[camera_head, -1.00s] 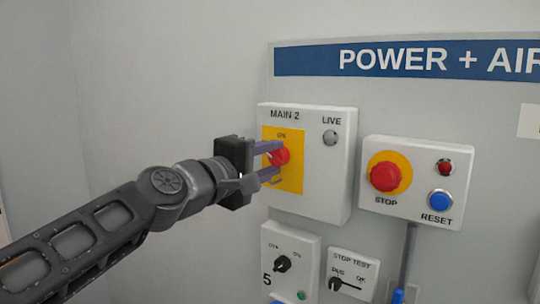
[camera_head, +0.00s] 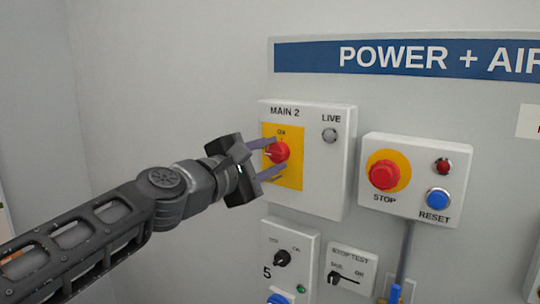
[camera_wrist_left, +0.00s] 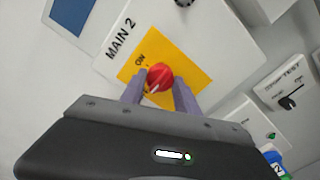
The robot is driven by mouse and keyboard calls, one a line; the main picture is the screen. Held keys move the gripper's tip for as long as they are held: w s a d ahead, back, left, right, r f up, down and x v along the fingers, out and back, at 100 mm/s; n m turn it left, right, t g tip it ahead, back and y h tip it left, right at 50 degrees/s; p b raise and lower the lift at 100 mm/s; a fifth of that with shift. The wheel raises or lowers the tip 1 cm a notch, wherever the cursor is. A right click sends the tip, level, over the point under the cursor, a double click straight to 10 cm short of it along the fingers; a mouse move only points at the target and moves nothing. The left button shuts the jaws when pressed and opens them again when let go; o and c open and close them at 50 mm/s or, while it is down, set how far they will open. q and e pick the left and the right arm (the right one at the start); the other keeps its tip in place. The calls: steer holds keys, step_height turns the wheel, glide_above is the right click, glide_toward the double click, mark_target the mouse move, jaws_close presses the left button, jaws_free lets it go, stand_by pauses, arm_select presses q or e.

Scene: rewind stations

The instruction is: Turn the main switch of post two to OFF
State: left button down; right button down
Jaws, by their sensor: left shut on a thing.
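The MAIN 2 box (camera_head: 322,180) is a white box on the wall panel with a yellow plate (camera_head: 292,178) marked ON. The red main switch knob (camera_head: 279,152) sits in the middle of that plate. My left gripper (camera_head: 268,158) is at the knob, with one finger above it and one below, and is shut on it. In the left wrist view the knob (camera_wrist_left: 159,77) shows between the two fingers (camera_wrist_left: 158,92). The fingers hide part of the plate's lower lettering. The LIVE lamp (camera_head: 330,135) looks grey. My right gripper is not in view.
To the right is a box with a red STOP button (camera_head: 383,175) and a blue RESET button (camera_head: 438,199). Below are a small selector box (camera_head: 289,262) and a STOP TEST switch (camera_head: 348,277). Bare wall lies left of the panel.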

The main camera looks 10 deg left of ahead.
arm_select(q)
steer(key=shift+f, duration=0.1)
steer(key=c, duration=0.9)
jaws_free()
steer(key=shift+s, duration=0.1)
steer(key=v, duration=0.7)
steer(key=shift+s+b, duration=0.3)
steer(key=shift+b, duration=0.15)
steer(key=shift+a, duration=0.15)
